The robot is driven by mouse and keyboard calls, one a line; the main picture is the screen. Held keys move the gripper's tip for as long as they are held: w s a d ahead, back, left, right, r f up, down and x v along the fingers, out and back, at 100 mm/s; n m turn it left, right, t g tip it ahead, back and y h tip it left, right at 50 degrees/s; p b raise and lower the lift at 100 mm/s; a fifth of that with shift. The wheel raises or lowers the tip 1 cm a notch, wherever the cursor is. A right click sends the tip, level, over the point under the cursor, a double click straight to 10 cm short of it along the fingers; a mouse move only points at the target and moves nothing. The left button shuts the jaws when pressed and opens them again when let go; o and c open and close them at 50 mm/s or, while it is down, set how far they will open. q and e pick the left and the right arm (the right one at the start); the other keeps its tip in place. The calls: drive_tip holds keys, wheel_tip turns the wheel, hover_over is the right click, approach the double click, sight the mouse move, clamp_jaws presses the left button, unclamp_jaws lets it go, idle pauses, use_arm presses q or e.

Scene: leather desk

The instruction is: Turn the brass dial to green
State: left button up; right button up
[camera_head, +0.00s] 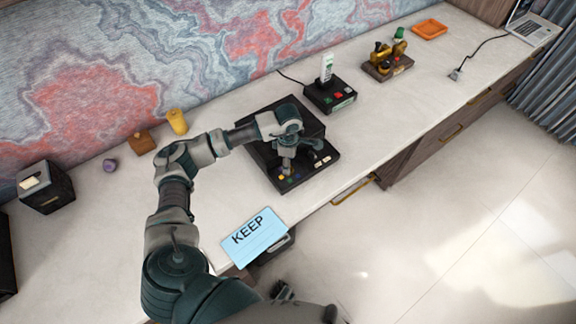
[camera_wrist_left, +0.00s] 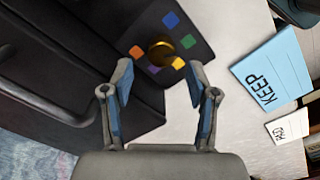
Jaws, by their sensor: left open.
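The brass dial (camera_wrist_left: 161,50) is a round knob on a black panel in the left wrist view. Around it are an orange patch (camera_wrist_left: 137,52), a blue one (camera_wrist_left: 171,19), a green one (camera_wrist_left: 188,41), a yellow one (camera_wrist_left: 178,64) and a purple one (camera_wrist_left: 153,70). I cannot tell which color it points to. My left gripper (camera_wrist_left: 161,82) is open and empty, with the dial just beyond and between its fingertips. In the head view my left gripper (camera_head: 287,168) is over the front of the black device (camera_head: 322,146), and my arm hides the dial.
A blue KEEP card (camera_head: 254,238) lies at the desk's front edge. A black box with colored buttons (camera_head: 330,96) and a brass apparatus (camera_head: 386,66) stand farther right. A yellow cylinder (camera_head: 177,122), a wooden block (camera_head: 141,143) and a purple knob (camera_head: 110,165) stand behind my arm.

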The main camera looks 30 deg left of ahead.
use_arm(q)
wheel_tip(320, 180, up, 8)
drive_tip(key=shift+r, duration=0.15)
drive_tip(key=shift+a, duration=0.1)
idle(0.5)
